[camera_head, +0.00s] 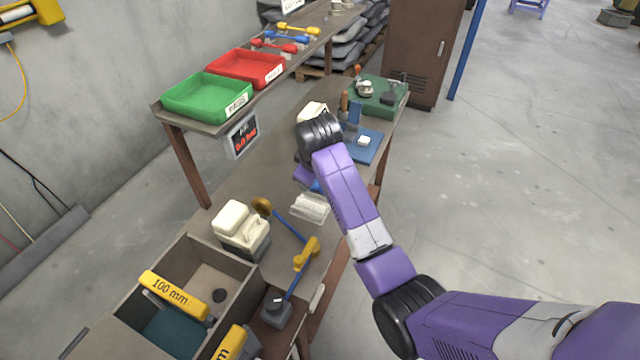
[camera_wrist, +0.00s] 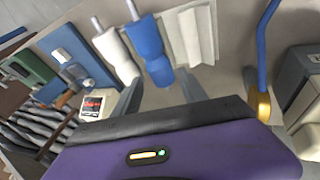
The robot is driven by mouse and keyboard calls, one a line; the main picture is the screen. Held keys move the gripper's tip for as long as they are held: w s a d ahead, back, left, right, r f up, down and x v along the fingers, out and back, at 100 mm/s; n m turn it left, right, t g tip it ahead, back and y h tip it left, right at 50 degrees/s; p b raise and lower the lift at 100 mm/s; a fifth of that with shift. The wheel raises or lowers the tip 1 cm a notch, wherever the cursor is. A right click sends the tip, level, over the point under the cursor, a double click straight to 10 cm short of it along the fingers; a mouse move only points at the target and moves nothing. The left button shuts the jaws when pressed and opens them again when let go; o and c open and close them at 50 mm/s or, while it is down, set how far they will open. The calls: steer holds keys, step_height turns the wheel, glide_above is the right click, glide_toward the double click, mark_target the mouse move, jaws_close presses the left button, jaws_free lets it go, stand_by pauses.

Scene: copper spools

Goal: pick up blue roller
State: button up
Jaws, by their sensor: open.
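The blue roller (camera_wrist: 150,48) shows in the wrist view, a blue cylinder with a thin pale pin at its upper end. It stands out ahead of my gripper (camera_wrist: 160,82), whose two grey fingers are spread apart with nothing held between them. The roller's lower end lies in line with the gap between the fingers. Whether it is inside the gap or beyond it I cannot tell. A white roller (camera_wrist: 116,52) stands close to its left. In the head view my arm hides most of this spot; a small blue patch (camera_head: 317,186) shows there.
A white ribbed block (camera_wrist: 190,36) lies right beside the blue roller; it also shows in the head view (camera_head: 310,207). A blue-handled tool (camera_head: 288,228), a white canister (camera_head: 240,229) and a grey box (camera_head: 200,265) stand nearer on the bench. Green and red trays (camera_head: 205,99) sit on the shelf.

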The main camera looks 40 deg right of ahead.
steer(key=s+r+g, duration=0.1)
steer(key=s+d+r+g, duration=0.1)
steer(key=r+g, duration=0.1)
steer(key=shift+s+d+r+n+y, duration=0.1)
steer(key=shift+s+n+y, duration=0.05)
steer(key=shift+n+y, duration=0.25)
steer(key=shift+s+r, duration=0.1)
steer(key=shift+s, duration=0.15)
steer(key=shift+s+g, duration=0.1)
steer(key=shift+g, duration=0.2)
steer(key=shift+p+x, duration=0.35)
steer(key=shift+x, duration=0.7)
steer(key=shift+w+p+x, duration=0.2)
steer(key=shift+p+x, duration=0.2)
steer(key=shift+x, duration=0.95)
steer(key=shift+w+p+x, duration=0.25)
steer(key=shift+p+x, duration=0.1)
steer(key=shift+x, duration=1)
jaws_close()
